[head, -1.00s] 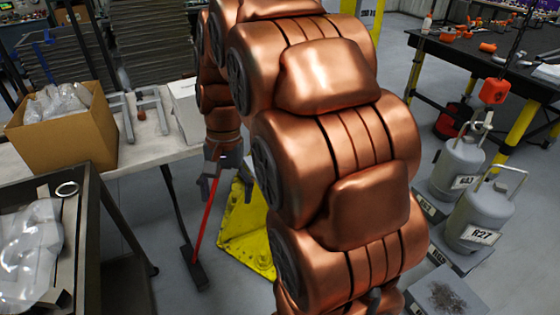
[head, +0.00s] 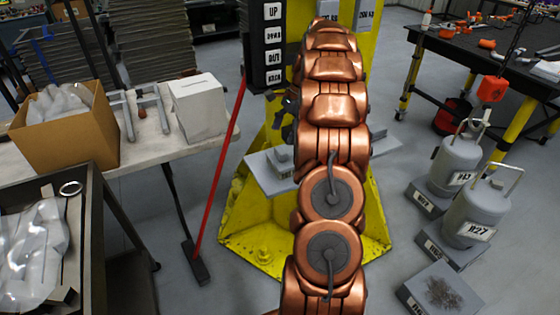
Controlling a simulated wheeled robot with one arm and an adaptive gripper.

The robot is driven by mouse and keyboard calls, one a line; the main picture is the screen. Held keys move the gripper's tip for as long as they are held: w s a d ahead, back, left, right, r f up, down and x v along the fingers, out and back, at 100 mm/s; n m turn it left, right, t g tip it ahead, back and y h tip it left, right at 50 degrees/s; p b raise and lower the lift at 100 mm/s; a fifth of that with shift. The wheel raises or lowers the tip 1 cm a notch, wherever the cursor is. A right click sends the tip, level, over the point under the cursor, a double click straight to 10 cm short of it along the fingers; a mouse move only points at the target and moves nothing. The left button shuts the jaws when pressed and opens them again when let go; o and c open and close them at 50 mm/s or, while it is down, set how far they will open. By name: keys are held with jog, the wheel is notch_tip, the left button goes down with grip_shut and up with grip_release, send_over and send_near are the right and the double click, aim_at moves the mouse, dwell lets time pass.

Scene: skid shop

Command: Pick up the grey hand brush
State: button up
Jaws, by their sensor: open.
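I cannot make out a grey hand brush for certain in the head view. My gripper (head: 284,117) shows as small dark parts at the left edge of my copper arm, in front of the yellow column. The arm hides part of it. It is open, and I see nothing held in it. It is apart from the table on the left.
The pale table (head: 150,145) carries a cardboard box (head: 65,140), grey metal frames (head: 147,101) and a white box (head: 198,108). A red-handled broom (head: 218,160) leans by the yellow column (head: 240,215). Grey canisters (head: 456,165) stand right. A dark cart (head: 100,240) is front left.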

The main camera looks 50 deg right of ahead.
aim_at(281, 149)
jog(key=shift+d+f+m, duration=0.3)
jog(key=shift+d+f, duration=0.15)
jog(key=shift+d, duration=0.4)
jog(key=shift+p+x, duration=0.4)
jog(key=shift+x, duration=0.55)
jog(key=shift+d+p+x, duration=0.15)
jog(key=shift+p+x, duration=0.55)
jog(key=shift+x, duration=0.65)
jog(key=shift+d+p+x, duration=0.1)
jog(key=shift+p+x, duration=0.55)
jog(key=shift+x, duration=0.75)
jog(key=shift+w, duration=0.15)
jog(key=c, duration=1.3)
